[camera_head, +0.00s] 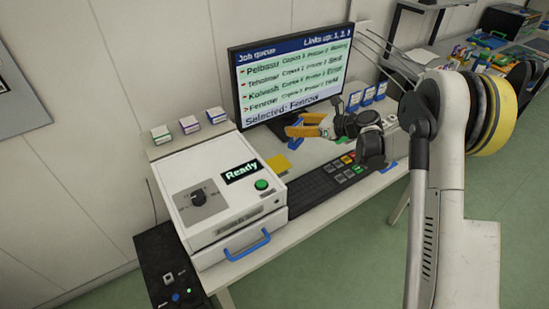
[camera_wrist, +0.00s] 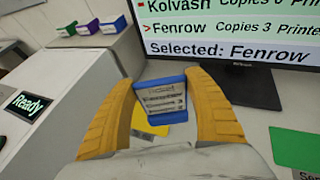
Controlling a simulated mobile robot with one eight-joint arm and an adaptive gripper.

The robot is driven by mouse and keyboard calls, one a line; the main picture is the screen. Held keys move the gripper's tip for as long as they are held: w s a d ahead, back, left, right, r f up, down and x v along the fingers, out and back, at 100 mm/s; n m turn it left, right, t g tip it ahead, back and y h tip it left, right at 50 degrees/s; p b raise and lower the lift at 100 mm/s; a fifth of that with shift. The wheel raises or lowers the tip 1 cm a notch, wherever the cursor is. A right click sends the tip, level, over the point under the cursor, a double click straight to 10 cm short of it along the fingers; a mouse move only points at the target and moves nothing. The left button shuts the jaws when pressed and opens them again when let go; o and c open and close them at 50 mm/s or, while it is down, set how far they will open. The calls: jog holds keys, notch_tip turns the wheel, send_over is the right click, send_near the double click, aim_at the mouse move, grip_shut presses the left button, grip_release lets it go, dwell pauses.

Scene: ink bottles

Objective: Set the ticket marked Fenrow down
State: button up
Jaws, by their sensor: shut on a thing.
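My gripper (camera_wrist: 165,96) is shut on a small blue-framed ticket (camera_wrist: 164,101) with a white label, held between the two yellow fingers in the wrist view. The print on the ticket is too small to read. In the head view my gripper (camera_head: 304,126) is above the desk, in front of the monitor's lower edge, and the ticket cannot be made out there. A yellow square (camera_wrist: 150,127) lies on the desk below and beyond the ticket. It also shows in the head view (camera_head: 278,165), right of the printer.
The monitor (camera_head: 290,72) reads "Selected: Fenrow". The white printer (camera_head: 222,195) shows "Ready". Small colour-marked boxes (camera_head: 189,124) stand behind it. A dark keyboard (camera_head: 325,184) lies along the front. Blue-and-white cards (camera_head: 368,95) stand right of the monitor. A green patch (camera_wrist: 295,148) lies at right.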

jog(key=shift+s+a+f+b, duration=0.3)
jog(key=shift+a+f+b, duration=0.5)
jog(key=shift+a+f, duration=0.65)
jog(key=shift+s+a+f+b, duration=0.35)
jog(key=shift+a+f+b, duration=0.4)
jog(key=shift+a+f, duration=0.7)
jog(key=shift+s+a+f+b, duration=0.3)
jog(key=shift+a+f+b, duration=0.5)
jog(key=shift+a+f, duration=0.65)
jog(key=shift+d+f, duration=0.2)
jog(key=shift+f, duration=0.1)
jog(key=shift+f, duration=0.15)
jog(key=o, duration=1.4)
